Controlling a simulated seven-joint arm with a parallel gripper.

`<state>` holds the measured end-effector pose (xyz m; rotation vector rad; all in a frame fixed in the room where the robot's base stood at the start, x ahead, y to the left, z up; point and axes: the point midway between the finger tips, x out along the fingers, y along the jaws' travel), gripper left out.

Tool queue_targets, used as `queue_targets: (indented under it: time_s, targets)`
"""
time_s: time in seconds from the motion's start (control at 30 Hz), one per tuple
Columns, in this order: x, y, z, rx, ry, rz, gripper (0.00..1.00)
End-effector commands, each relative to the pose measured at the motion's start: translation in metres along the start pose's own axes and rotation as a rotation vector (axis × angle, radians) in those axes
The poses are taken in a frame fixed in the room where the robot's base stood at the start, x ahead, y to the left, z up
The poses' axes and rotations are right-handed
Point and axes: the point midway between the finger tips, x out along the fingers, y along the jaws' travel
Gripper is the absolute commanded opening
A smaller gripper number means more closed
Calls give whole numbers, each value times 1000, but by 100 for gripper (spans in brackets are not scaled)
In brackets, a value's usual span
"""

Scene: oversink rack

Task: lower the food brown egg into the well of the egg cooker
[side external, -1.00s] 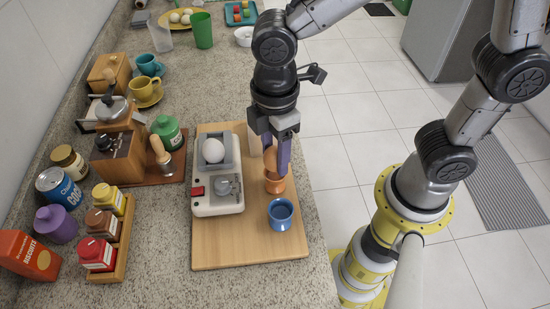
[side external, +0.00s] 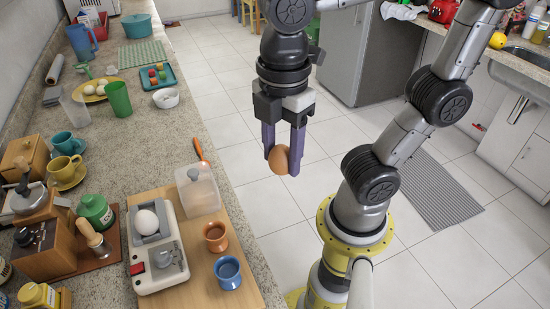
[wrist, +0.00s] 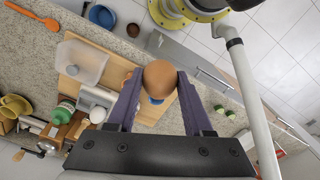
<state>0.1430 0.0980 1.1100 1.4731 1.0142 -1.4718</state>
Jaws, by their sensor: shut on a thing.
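The brown egg (side external: 279,160) is held between the two purple fingers of my gripper (side external: 283,172), high above the counter's right side and clear of everything. In the wrist view the egg (wrist: 159,77) sits between both fingertips. The egg cooker (side external: 160,283) is a pale box on the wooden board, left of and below my gripper. It has a red switch and a grey knob. A white egg (side external: 147,221) sits in its grey tray. I cannot make out a free well beside that egg.
A clear lid-like box (side external: 197,190) stands at the cooker's far right. An orange cup (side external: 215,236) and a blue cup (side external: 228,272) stand on the board (side external: 250,287), right of the cooker. A green jar (side external: 95,211) and wooden grinder (side external: 45,248) stand left.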

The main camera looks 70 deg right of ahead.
Motion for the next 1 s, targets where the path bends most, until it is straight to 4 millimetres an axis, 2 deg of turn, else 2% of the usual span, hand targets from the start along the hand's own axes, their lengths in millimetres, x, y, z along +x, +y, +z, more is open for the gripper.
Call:
queue_targets:
  time_s: [0.53,0.73,1.0]
  targets:
    - [-11,73,-62,2,-3,-2,0]
    - [-6,100,-85,2,-2,-1,0]
    - [11,135,-115,2,-3,-2,0]
